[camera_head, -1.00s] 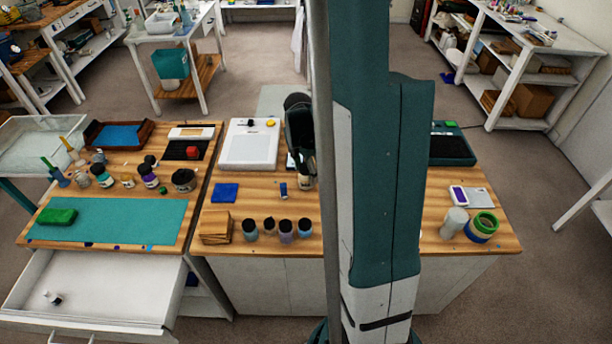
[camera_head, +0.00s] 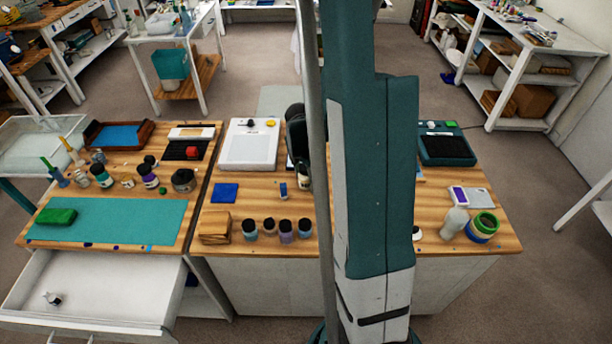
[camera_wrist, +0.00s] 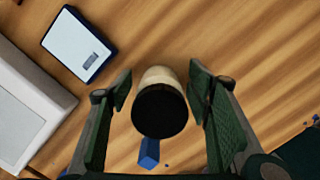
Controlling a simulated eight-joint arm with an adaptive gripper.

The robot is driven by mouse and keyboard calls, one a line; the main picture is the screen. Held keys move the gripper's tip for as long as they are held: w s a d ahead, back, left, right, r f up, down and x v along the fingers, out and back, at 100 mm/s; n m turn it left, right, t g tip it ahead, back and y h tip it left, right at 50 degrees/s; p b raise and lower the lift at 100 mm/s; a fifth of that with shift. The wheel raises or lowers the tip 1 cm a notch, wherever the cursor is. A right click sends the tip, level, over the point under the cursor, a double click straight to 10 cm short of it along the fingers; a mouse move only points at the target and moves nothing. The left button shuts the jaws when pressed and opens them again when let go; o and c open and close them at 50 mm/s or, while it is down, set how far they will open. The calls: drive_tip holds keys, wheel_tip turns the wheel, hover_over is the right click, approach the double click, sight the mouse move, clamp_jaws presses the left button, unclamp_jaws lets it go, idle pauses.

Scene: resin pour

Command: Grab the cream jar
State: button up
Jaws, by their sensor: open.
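The cream jar (camera_wrist: 158,74), with a pale cream body and a black lid, stands between the two fingers of my gripper (camera_wrist: 161,92) in the wrist view. The fingers are open, one on each side of the jar, with a narrow gap visible by the lid. In the head view the jar (camera_head: 304,183) is partly hidden by my gripper and arm, on the wooden table right of the white scale.
A blue-edged white device (camera_wrist: 79,44) lies left of the jar, and a small blue block (camera_wrist: 149,152) is near it. The white scale (camera_head: 249,146) stands left of my gripper. Several dark-lidded jars (camera_head: 285,231) stand at the front edge.

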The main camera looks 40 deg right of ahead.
drive_tip(key=c, duration=1)
drive_tip(key=shift+r, duration=0.1)
drive_tip(key=shift+r+p, duration=0.45)
drive_tip(key=shift+r, duration=4.45)
